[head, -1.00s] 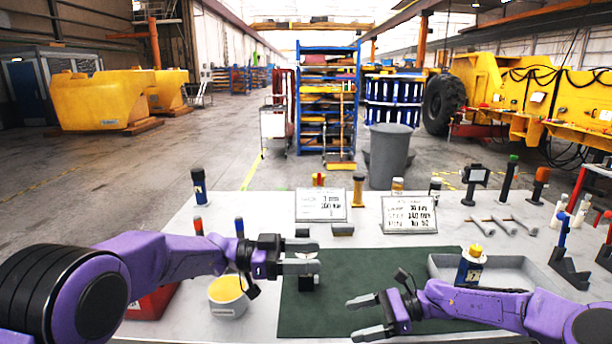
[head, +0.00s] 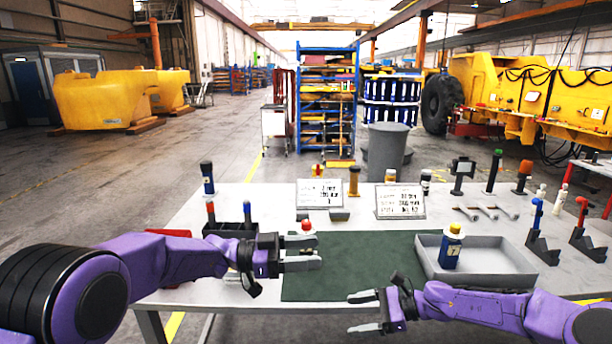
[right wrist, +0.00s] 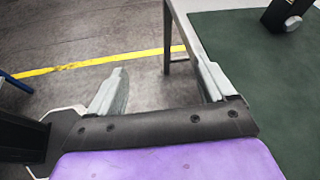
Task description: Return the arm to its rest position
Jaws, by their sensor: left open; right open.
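My left gripper (head: 318,252) is open and empty, in front of the dark green mat (head: 350,250) in the head view. My right gripper (head: 352,313) is open and empty, lower, near the table's front edge. The right wrist view shows its two fingers (right wrist: 160,75) apart with nothing between them. Floor and a table leg show beyond them, and the mat (right wrist: 235,60) lies to the right. My left arm hides part of the table's left side.
A grey tray (head: 510,262) holds a blue bottle with a yellow cap (head: 450,247). A red-topped item (head: 307,227) stands behind my left gripper. Two sign plates (head: 400,203) and several upright tools line the table's back. A black bin (head: 228,231) is left. Floor is open left.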

